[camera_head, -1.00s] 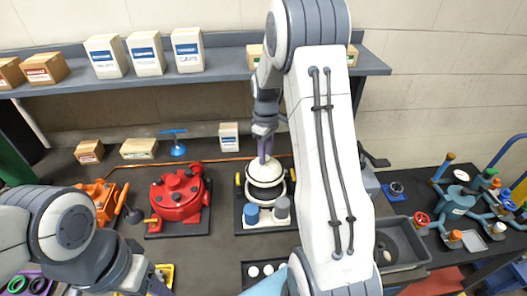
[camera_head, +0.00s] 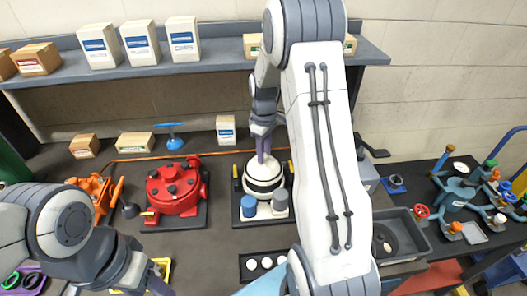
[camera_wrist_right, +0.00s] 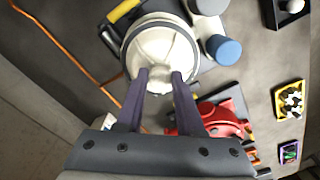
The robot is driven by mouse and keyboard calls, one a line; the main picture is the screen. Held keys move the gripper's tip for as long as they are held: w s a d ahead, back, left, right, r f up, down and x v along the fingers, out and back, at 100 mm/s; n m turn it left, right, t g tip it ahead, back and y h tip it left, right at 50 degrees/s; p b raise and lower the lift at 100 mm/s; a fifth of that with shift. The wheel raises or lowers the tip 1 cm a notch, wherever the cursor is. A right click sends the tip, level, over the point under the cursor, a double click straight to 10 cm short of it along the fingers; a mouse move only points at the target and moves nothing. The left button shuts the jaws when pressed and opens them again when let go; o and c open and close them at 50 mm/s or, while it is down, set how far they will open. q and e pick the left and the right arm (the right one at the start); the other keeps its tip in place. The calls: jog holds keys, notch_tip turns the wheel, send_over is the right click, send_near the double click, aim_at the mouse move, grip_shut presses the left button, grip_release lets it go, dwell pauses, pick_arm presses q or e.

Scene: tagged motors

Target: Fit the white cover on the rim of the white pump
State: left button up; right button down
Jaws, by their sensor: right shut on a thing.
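The white pump (camera_head: 263,194) stands on a dark base plate in the middle of the bench, with a dark band around its body. The white cover (camera_head: 262,173) is a shallow dome at the top of the pump; in the right wrist view (camera_wrist_right: 150,47) it lies within the pump's round outline. I cannot tell whether it is fully seated on the rim. My right gripper (camera_head: 262,157) points down from above and is shut on the cover's middle; its fingertips also show in the right wrist view (camera_wrist_right: 159,74). My left gripper (camera_head: 156,282) is at the lower left, mostly hidden by its arm.
A blue cap (camera_head: 249,207) and a grey cap (camera_head: 280,202) stand in front of the pump. A red pump (camera_head: 173,190) is to the left. A dark tray (camera_head: 420,238) lies to the right. Boxes stand on the shelf (camera_head: 215,72) behind.

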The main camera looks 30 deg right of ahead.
jog(key=shift+f+b, duration=1.35)
jog(key=shift+f, duration=0.75)
jog(key=shift+c, duration=2.3)
grip_release()
notch_tip(320, 180, up, 6)
jog(key=p, duration=0.5)
